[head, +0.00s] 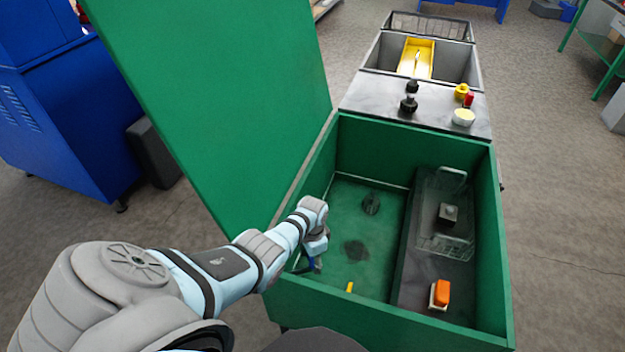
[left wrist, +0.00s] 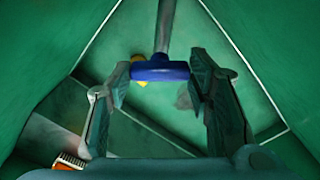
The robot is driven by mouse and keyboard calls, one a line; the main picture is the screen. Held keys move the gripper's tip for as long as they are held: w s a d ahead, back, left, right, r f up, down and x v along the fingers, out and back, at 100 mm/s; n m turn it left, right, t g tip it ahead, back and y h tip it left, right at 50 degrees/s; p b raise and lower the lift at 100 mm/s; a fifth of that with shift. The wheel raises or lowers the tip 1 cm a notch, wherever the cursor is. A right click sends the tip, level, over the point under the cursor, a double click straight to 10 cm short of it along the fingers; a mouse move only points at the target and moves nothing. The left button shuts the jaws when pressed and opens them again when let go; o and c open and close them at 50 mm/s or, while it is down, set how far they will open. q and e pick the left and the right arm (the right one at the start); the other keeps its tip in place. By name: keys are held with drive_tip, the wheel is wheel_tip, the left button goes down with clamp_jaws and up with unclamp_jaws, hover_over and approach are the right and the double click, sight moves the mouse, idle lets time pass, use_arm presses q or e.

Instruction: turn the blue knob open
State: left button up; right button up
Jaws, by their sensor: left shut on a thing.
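The blue knob (left wrist: 160,71) is a short blue bar on a grey stem in the left wrist view. In the head view a bit of the blue knob (head: 318,266) shows under my wrist, by the left inner wall of the open green box. My left gripper (left wrist: 160,78) has a finger on each side of the knob and is shut on its ends. In the head view my left gripper (head: 313,256) is mostly hidden by the wrist. My right gripper is not in view.
The green box (head: 498,210) has its tall green lid (head: 215,90) standing open at the left. Inside are an orange switch (head: 441,293), a wire basket (head: 447,250), a dark fitting (head: 371,203) and a small yellow piece (head: 349,287). A grey counter (head: 372,97) with knobs lies beyond.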

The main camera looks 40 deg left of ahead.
sight(313, 260)
use_arm(q)
drive_tip(key=n, duration=0.4)
drive_tip(key=shift+n+p, duration=0.3)
drive_tip(key=shift+p, duration=0.05)
drive_tip(key=shift+n, duration=2.2)
drive_tip(key=o, duration=1.1)
drive_tip(key=shift+o, duration=0.2)
drive_tip(key=shift+w+r, duration=0.1)
drive_tip(key=shift+r, duration=0.2)
wheel_tip(313, 260, up, 11)
drive_tip(key=shift+r, duration=0.2)
